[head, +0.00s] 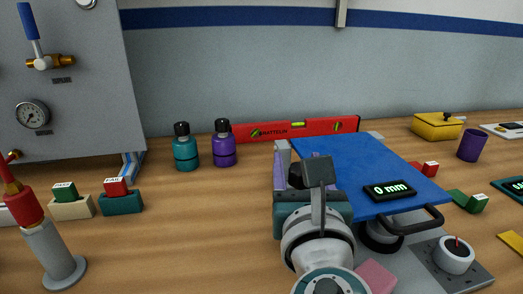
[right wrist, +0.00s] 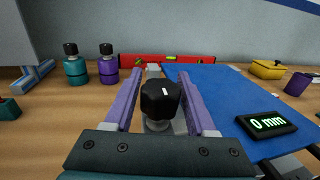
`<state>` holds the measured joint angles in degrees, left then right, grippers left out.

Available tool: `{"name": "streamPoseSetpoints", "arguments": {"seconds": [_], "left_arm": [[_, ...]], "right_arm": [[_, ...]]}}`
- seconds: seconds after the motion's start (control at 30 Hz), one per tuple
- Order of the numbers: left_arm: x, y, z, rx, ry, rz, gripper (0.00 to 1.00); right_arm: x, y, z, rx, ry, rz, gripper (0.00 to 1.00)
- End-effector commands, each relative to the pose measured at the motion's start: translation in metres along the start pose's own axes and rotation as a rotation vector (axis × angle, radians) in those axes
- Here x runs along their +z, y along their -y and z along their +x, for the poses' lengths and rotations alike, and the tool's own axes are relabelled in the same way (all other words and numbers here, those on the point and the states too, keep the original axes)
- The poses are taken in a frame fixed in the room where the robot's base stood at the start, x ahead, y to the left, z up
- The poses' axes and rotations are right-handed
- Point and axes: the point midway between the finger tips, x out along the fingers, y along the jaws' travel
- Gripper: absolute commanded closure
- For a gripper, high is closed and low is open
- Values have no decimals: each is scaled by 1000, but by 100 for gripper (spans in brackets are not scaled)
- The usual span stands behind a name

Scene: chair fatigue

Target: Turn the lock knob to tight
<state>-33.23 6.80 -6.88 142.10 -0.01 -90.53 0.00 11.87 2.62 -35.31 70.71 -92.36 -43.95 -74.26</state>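The lock knob is a black faceted knob with a small white mark (right wrist: 160,98), on a pale base beside the blue platform (right wrist: 215,85). In the head view the knob (head: 296,176) is mostly hidden behind my right gripper. My right gripper (right wrist: 160,90) is open, with one purple finger on each side of the knob. Narrow gaps seem to show between knob and fingers; contact cannot be told for sure. In the head view my right gripper (head: 283,165) is at the left edge of the blue platform (head: 365,170). My left gripper is not in view.
A display reading 0 mm (head: 390,190) sits on the platform, near a black handle (head: 412,222). A red spirit level (head: 295,130), teal bottle (head: 185,150) and purple bottle (head: 223,146) stand behind. A red-topped grey post (head: 50,250) stands left.

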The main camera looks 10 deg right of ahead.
Motion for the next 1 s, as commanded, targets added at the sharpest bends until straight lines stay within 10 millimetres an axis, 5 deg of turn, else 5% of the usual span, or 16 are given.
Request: {"name": "streamPoseSetpoints", "arguments": {"seconds": [0.13,0.47,1.0], "left_arm": [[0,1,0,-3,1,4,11],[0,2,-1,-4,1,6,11],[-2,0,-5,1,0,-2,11]], "right_arm": [[0,0,0,0,0,0,26],[0,0,-5,2,0,0,26],[-1,0,-94,1,-1,-1,26]]}}
